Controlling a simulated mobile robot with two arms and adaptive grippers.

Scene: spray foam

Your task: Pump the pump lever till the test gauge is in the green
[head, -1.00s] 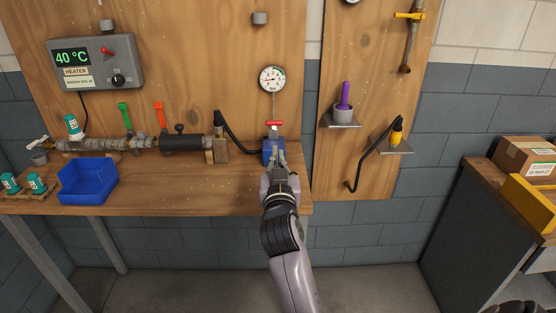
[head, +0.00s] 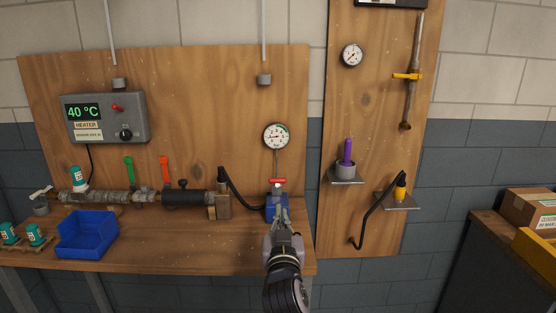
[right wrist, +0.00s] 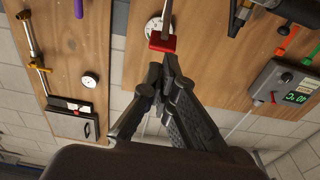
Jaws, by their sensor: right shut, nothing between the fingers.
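The test gauge (head: 276,136) is a round white dial with a green arc, on the plywood board above the pump. Its needle is too small to read surely. The blue pump (head: 270,206) stands at the bench's right end, with a red lever handle (head: 278,181) above it. My right gripper (head: 281,212) is shut and empty, in front of the pump and below the handle in the picture. In the right wrist view the red handle (right wrist: 162,43) lies just beyond the shut fingertips (right wrist: 164,70), with the gauge (right wrist: 153,28) partly hidden behind it. My left gripper is out of view.
A black hose (head: 239,194) runs from the pump to the pipe assembly on the left. A blue bin (head: 87,236) and teal-capped bottles stand on the bench's left. The right panel carries a purple tool (head: 347,152) and a bent black tool (head: 375,209).

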